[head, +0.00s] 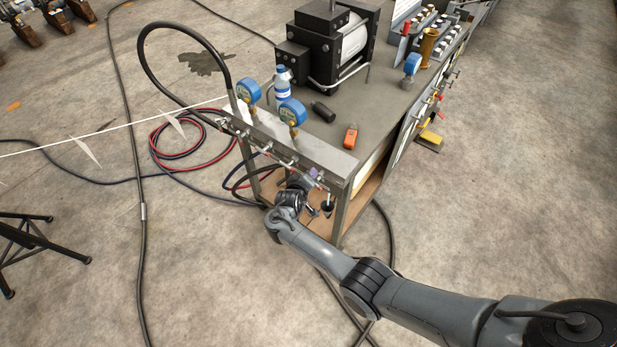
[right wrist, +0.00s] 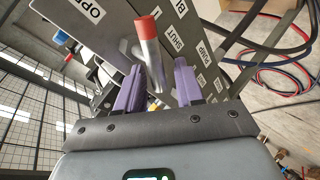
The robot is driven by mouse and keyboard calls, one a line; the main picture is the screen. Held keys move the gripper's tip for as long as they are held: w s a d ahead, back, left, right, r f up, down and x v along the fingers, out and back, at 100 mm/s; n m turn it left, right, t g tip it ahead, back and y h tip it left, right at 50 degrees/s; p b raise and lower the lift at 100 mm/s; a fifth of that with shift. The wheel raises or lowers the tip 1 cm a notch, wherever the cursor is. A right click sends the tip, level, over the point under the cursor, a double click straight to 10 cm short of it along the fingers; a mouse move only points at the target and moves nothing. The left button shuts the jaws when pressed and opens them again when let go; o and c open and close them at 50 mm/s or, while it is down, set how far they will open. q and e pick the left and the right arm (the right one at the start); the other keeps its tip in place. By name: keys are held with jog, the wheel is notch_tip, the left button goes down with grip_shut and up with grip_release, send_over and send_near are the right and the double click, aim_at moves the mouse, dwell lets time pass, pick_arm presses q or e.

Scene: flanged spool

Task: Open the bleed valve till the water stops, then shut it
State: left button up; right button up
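The bleed valve lever (right wrist: 149,62) is a grey metal handle with a red tip, in front of a grey plate (right wrist: 185,50) lettered "SHUT" and, partly cut off, "OPE" and "BL". My right gripper (right wrist: 158,86) is open, its two purple fingers apart on either side of the lever; I cannot tell whether either touches it. In the head view, the right gripper (head: 314,175) is at the near right end of the bench's front manifold panel (head: 285,142), and my wrist hides most of the valve. A dark funnel-like cup (head: 327,208) hangs below it. No water is discernible. My left gripper is out of view.
Two blue gauges (head: 292,112) stand on the panel, with a bottle (head: 282,82) behind. An orange object (head: 351,138) and a black cylinder (head: 323,111) lie on the bench top. Hoses (head: 190,140) loop over the floor at left.

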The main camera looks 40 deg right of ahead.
jog(key=shift+r, duration=0.1)
jog(key=shift+s+a+r, duration=0.1)
jog(key=shift+a+r, duration=0.05)
jog(key=shift+a, duration=0.05)
jog(key=p+v, duration=0.3)
jog(key=v, duration=0.7)
jog(key=shift+s+a, duration=0.1)
jog(key=shift+s, duration=0.05)
dwell(2.0)
dwell(0.5)
